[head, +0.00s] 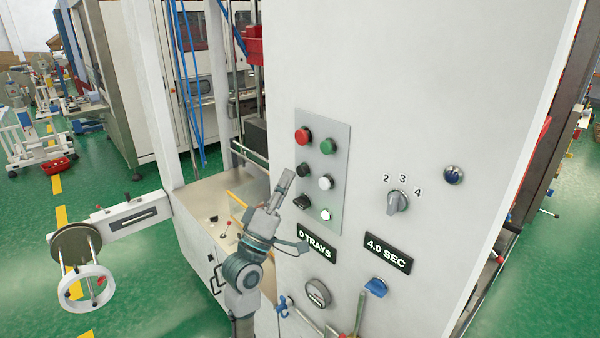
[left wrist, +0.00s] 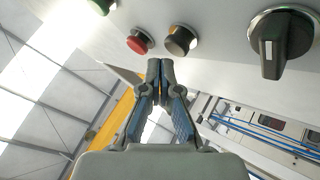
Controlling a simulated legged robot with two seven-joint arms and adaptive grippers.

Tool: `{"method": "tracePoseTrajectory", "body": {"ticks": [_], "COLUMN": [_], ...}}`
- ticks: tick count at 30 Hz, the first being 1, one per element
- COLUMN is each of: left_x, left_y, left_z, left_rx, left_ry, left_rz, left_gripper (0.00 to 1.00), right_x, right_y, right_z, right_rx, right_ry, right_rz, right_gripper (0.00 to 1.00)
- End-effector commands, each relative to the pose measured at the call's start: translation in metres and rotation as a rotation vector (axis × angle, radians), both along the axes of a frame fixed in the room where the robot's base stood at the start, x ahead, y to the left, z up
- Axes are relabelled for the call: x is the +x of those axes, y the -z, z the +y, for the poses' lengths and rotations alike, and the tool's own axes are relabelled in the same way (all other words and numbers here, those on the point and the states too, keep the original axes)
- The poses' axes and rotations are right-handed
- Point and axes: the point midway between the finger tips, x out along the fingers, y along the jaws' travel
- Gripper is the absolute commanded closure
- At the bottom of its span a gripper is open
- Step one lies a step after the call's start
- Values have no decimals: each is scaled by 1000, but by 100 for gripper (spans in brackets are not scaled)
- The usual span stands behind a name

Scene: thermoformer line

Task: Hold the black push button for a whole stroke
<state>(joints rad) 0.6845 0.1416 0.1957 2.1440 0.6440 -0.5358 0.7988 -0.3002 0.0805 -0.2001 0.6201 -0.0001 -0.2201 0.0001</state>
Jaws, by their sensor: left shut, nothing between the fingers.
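The black push button (head: 303,168) sits on the grey button plate of the white machine cabinet, below a red button (head: 303,135). It also shows in the left wrist view (left wrist: 180,40), just beyond my fingertips and to the right of the red button (left wrist: 140,40). My left gripper (head: 287,178) is shut and empty, its fingers pointing up beside the black button, on its left. In the left wrist view my fingertips (left wrist: 160,66) look close to the black button but apart from it; I cannot tell the exact gap. My right gripper is not in view.
Close by are a green button (head: 328,146), a white button (head: 325,183), a black selector (head: 303,201) and a lit white button (head: 325,215). Displays read "0 TRAYS" (head: 315,245) and "4.0 SEC" (head: 388,252). A grey dial (head: 397,202) is at right.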

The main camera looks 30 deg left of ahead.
Motion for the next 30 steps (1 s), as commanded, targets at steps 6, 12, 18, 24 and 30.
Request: {"method": "tracePoseTrajectory", "body": {"ticks": [6, 12, 18, 24, 30], "left_x": [0, 1, 6, 6, 7], "left_y": [0, -1, -2, -2, -2], "left_z": [0, 0, -3, -4, -4], "left_rx": [0, 0, -1, 0, 0], "left_ry": [0, 0, -1, 0, 0], "left_rz": [0, 0, 0, 0, 0], "left_gripper": [100, 100, 100, 100, 100], "right_x": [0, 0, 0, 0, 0], "right_y": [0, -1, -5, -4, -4], "right_z": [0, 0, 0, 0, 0], "right_rx": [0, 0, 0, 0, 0], "right_ry": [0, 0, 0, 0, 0], "right_rz": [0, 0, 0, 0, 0], "right_gripper": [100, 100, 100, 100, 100]}}
